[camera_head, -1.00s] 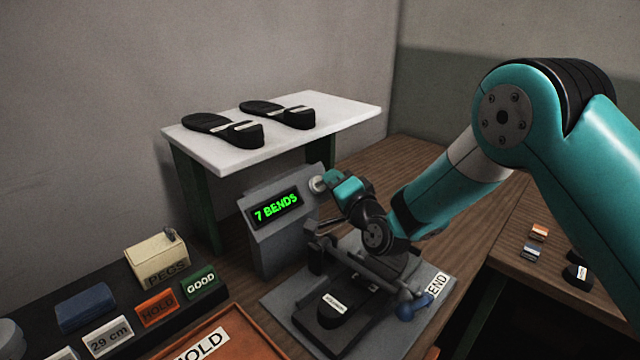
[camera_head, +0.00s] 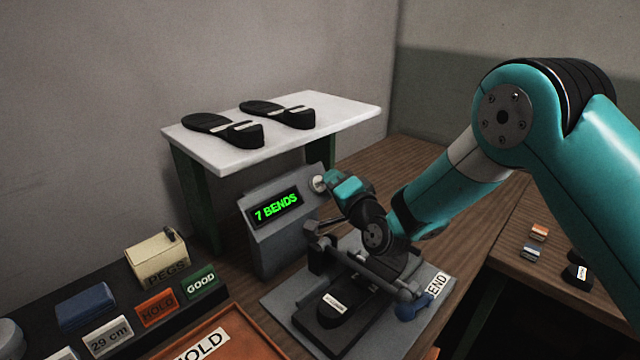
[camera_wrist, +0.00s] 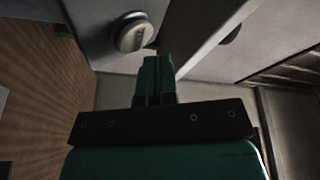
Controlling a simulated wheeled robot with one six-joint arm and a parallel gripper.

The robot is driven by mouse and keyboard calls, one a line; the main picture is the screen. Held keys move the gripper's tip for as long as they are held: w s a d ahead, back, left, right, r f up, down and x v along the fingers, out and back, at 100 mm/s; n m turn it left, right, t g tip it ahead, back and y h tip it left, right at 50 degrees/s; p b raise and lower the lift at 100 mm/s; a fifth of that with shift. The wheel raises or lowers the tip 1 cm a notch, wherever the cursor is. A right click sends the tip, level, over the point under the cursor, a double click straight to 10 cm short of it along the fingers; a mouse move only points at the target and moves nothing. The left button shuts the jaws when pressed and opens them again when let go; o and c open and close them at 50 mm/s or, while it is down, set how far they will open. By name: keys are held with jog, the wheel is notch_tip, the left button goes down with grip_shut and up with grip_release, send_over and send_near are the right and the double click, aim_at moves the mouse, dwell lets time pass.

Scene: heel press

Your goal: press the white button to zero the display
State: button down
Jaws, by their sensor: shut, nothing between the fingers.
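The white button (camera_head: 318,183) is a round knob on the upper right of the grey display box (camera_head: 262,235). The green display (camera_head: 275,206) reads "7 BENDS". My gripper (camera_head: 329,180) is shut and empty, with its fingertips very close to the button in the head view. In the wrist view the button (camera_wrist: 132,36) shows just left of and beyond my shut fingertips (camera_wrist: 156,62). I cannot tell whether they touch it.
A press (camera_head: 345,310) with a labelled heel piece and a blue handle stands below my wrist. A white shelf (camera_head: 350,112) with two black soles is behind. Labelled blocks and an orange tray (camera_head: 245,340) lie at the front left.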

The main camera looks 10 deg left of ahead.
jog(key=shift+a+f, duration=0.1)
jog(key=shift+w+a+f+p, duration=0.15)
jog(key=shift+w+p, duration=0.05)
jog(key=shift+p, duration=0.1)
jog(key=shift+w+a+f+p, duration=0.2)
jog(key=shift+a+f+p, duration=0.1)
jog(key=shift+p, duration=0.1)
dwell(0.8)
dwell(0.3)
jog(key=shift+s+d+r+b, duration=0.45)
jog(key=shift+d+r+b, duration=0.1)
jog(key=shift+b, duration=0.25)
jog(key=shift+s+d+r+b, duration=0.6)
jog(key=shift+d+r+b, duration=0.2)
jog(key=shift+b, duration=0.15)
jog(key=shift+s+d+r+b, duration=0.65)
jog(key=shift+d+b, duration=0.1)
jog(key=shift+b, duration=0.15)
